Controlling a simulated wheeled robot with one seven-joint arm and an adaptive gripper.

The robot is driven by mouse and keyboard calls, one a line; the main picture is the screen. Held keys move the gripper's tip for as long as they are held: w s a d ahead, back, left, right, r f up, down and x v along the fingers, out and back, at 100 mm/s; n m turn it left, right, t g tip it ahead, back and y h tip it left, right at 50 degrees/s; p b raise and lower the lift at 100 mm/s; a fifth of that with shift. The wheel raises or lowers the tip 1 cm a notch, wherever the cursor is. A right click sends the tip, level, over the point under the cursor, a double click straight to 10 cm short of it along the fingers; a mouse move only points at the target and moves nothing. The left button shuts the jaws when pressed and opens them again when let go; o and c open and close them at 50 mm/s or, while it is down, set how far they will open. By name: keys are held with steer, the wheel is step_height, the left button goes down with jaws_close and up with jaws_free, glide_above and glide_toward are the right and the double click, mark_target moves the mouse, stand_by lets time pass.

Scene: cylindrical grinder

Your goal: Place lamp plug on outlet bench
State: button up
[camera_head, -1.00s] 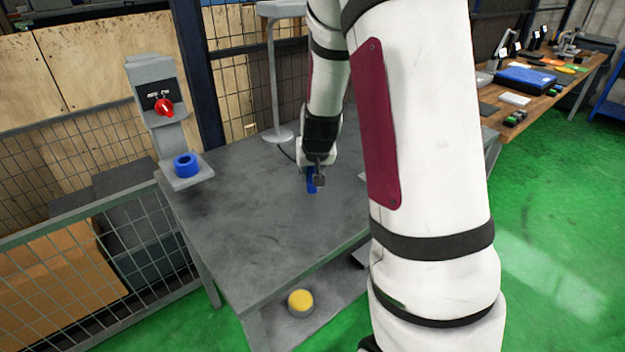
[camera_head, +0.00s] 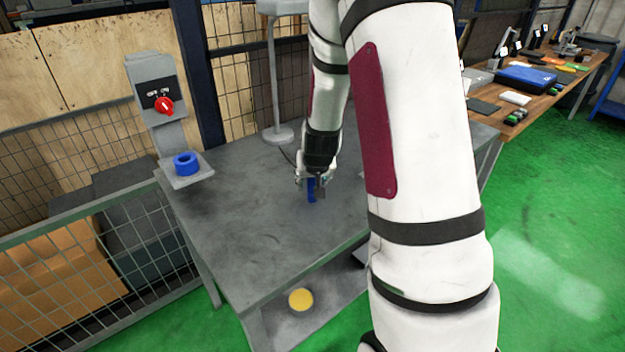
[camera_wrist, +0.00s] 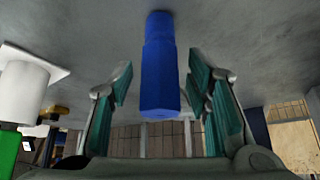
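A blue plug-like piece (camera_head: 312,194) stands on the grey bench (camera_head: 250,230), seemingly upright. It also shows in the wrist view as a blue stem (camera_wrist: 160,65) reaching between my fingers. My gripper (camera_head: 312,182) is over it, with a finger on each side. In the wrist view my gripper (camera_wrist: 163,88) is open, with clear gaps between the blue stem and both finger pads. A thin dark cable lies on the bench behind my gripper, partly hidden by my arm.
A grey post (camera_head: 155,100) with a red switch (camera_head: 164,106) and a blue ring (camera_head: 186,163) on a small shelf stands at the bench's left corner. A grey stand (camera_head: 278,133) is at the back. A yellow disc (camera_head: 300,299) is below. The bench's left half is clear.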

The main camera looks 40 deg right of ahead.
steer(key=s+a+r+n+y+p, duration=0.1)
steer(key=s+a+r+y+p, duration=0.1)
steer(key=s+a+r, duration=0.7)
steer(key=s+a+r+n+y+p, duration=0.15)
steer(key=s+a+r, duration=0.35)
steer(key=r, duration=0.6)
steer(key=s+a+r+n, duration=0.2)
steer(key=s+a, duration=0.1)
steer(key=s, duration=0.4)
steer(key=s+a+r+n+g, duration=0.1)
steer(key=s+a+r, duration=0.2)
steer(key=s, duration=0.5)
steer(key=shift+a+n, duration=0.35)
steer(key=shift+a, duration=0.45)
steer(key=shift+s+d+h, duration=0.1)
steer(key=shift+h, duration=0.15)
